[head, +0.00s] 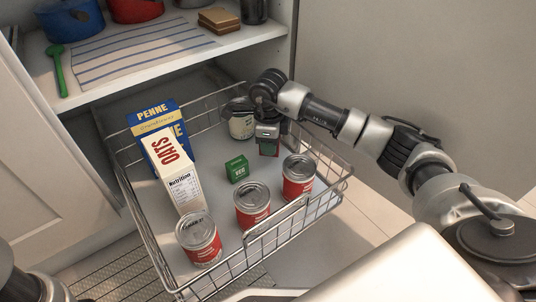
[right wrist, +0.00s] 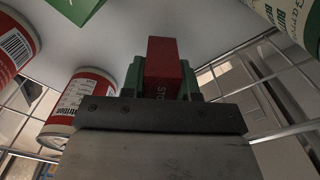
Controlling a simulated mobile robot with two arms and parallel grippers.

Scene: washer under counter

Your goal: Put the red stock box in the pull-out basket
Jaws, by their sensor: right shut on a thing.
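The red stock box (right wrist: 165,68) is held between the fingers of my right gripper (right wrist: 160,85) in the right wrist view. In the head view the right gripper (head: 268,140) reaches into the pull-out basket (head: 150,248) near its back right, with only a small red part of the box (head: 267,150) showing below it. I cannot tell whether the box touches the basket floor. My left gripper is not in view; only a piece of my left arm shows at the bottom left.
The basket holds a green box (head: 237,168), several red cans (head: 253,205), a jar (head: 241,125) beside the gripper, an oats box (head: 172,172) and a penne box (head: 164,130). A shelf (head: 190,58) is above the basket's back. Bare floor shows around the green box.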

